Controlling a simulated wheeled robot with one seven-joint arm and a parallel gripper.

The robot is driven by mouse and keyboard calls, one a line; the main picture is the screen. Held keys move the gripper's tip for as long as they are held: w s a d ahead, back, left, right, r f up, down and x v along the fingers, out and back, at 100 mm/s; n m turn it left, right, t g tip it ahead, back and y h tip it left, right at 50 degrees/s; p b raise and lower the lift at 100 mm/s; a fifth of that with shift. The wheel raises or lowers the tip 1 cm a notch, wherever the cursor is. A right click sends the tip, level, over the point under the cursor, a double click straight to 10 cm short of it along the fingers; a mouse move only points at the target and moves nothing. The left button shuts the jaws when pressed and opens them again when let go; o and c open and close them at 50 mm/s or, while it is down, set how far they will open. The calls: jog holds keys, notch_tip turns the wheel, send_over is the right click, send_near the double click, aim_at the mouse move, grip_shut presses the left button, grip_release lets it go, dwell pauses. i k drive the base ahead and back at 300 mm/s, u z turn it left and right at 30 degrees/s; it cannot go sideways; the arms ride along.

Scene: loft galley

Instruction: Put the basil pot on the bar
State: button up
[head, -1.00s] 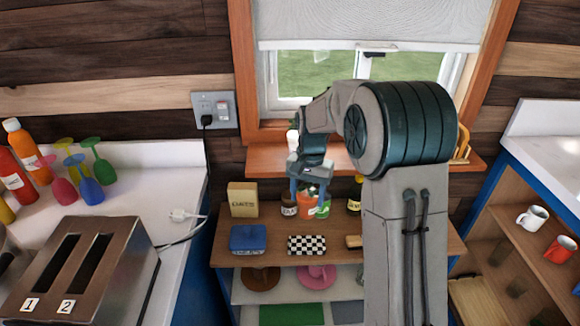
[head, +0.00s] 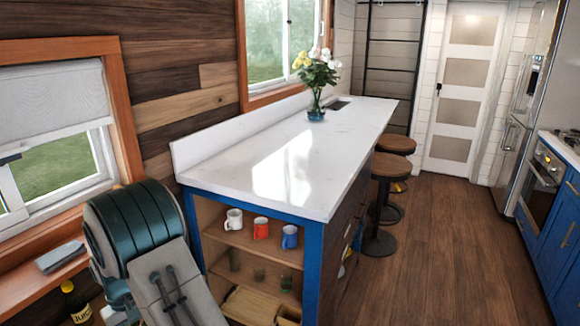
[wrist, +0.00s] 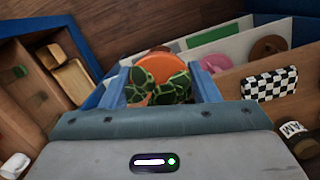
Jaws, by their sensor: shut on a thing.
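The basil pot (wrist: 160,68) is an orange pot with green leaves, between the blue fingers of my gripper (wrist: 159,82) in the wrist view. The fingers are shut on it, and it is held off the shelves. In the head view the pot and fingertips are hidden behind my arm at the lower left. The bar (head: 285,150) is the long white counter with a blue frame in the middle of the head view. My arm is beside its near left end.
A vase of flowers (head: 316,80) stands toward the bar's far end; its near top is clear. Mugs (head: 261,228) stand on open shelves in the bar's near end. Stools (head: 388,170) line its right side. Open wooden floor (head: 440,250) lies to the right.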

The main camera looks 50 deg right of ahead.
aim_at(284, 176)
jog(key=z, duration=0.7)
jog(key=k, duration=0.95)
jog(key=z, duration=0.45)
jog(key=i, duration=0.85)
jog(key=z, duration=0.2)
